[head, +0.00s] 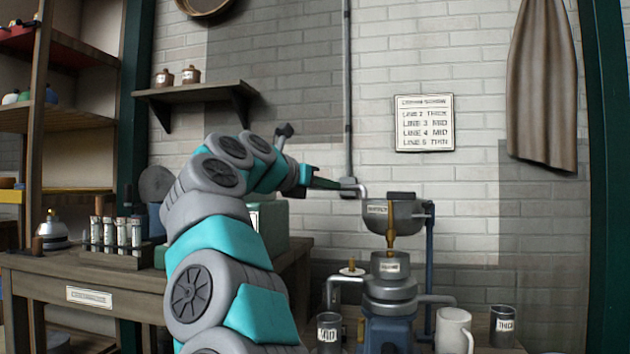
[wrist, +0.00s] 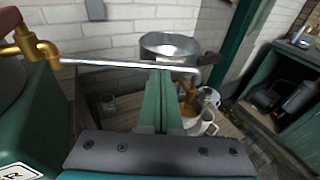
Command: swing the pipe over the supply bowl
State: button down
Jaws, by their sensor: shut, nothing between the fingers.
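A thin silver pipe (wrist: 120,64) runs from a brass tap (wrist: 38,45) at the left of the wrist view to a downturned end (wrist: 192,76). Its end also shows in the head view (head: 358,188), close to the left rim of the supply bowl. The supply bowl (head: 405,214) is grey metal with a label, mounted above a churn; it also shows beyond the pipe in the wrist view (wrist: 170,47). My gripper (wrist: 159,72) is shut and empty, its green fingertips right at the pipe; I cannot tell whether they touch. It also shows in the head view (head: 335,185).
The blue-based churn (head: 388,325) stands under the bowl with side spouts. A white mug (head: 453,330) and labelled dark cups (head: 329,328) (head: 503,325) stand around it. A rack of bottles (head: 115,235) is on the left bench. A sign (head: 424,123) hangs on the wall.

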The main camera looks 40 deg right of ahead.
aim_at(343, 186)
jog(key=shift+w+d+f, duration=0.1)
jog(key=shift+w+d, duration=0.05)
jog(key=shift+d, duration=0.3)
jog(key=shift+d, duration=0.15)
jog(key=shift+d+n+t+y, duration=0.6)
jog(key=shift+d+n+t, duration=0.5)
jog(key=shift+d+t, duration=0.5)
jog(key=w+d+n+t+y+p, duration=0.3)
jog(key=w+d+n+t+p, duration=0.1)
jog(key=d+p, duration=0.4)
jog(key=shift+w+d+n+t+y+p, duration=0.15)
jog(key=shift+w+n+t+y+p, duration=0.2)
jog(key=shift+t+p, duration=0.2)
jog(key=shift+s, duration=0.1)
